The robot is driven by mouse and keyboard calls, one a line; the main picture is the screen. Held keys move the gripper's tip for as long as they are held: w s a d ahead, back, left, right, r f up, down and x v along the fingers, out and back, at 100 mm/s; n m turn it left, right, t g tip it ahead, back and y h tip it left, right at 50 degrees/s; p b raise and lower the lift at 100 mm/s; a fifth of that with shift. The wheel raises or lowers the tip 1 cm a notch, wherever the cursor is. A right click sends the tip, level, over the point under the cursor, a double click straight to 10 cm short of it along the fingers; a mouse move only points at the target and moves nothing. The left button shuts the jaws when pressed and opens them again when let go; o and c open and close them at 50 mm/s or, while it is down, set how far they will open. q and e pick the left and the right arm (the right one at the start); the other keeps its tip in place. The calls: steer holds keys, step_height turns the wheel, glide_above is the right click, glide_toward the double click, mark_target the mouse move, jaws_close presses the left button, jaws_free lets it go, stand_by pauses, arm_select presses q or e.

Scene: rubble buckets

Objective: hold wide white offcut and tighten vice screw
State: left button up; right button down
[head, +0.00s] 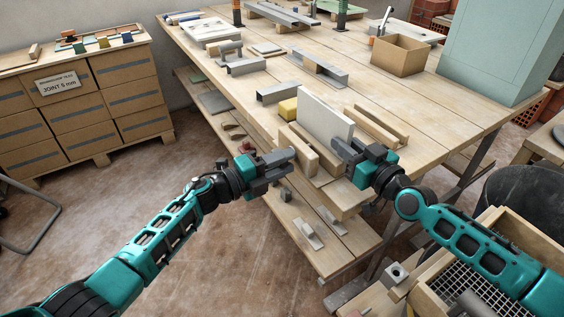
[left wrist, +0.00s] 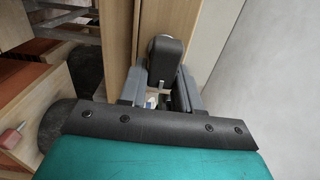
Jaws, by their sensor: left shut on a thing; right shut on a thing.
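The wide white offcut (head: 324,116) stands upright behind the front wooden jaw (head: 297,150) of the bench vice at the near corner of the workbench. My right gripper (head: 345,150) is shut on the offcut's lower right edge. My left gripper (head: 287,160) is shut at the vice's front, on the vice screw; its fingers mostly hide the screw in the head view. In the left wrist view, a dark rounded piece (left wrist: 165,60) that looks like the screw's handle shows between the fingers, in front of pale wood. How tightly the jaws press on the offcut cannot be told.
A cardboard box (head: 400,55) stands further back. A wooden-framed sieve (head: 440,290) is at the lower right. Open floor lies left of the bench.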

stand_by(0.4)
arm_select(q)
steer(key=o, duration=1)
steer(key=shift+c, duration=0.2)
steer(key=shift+a, duration=0.1)
steer(key=v, duration=1.2)
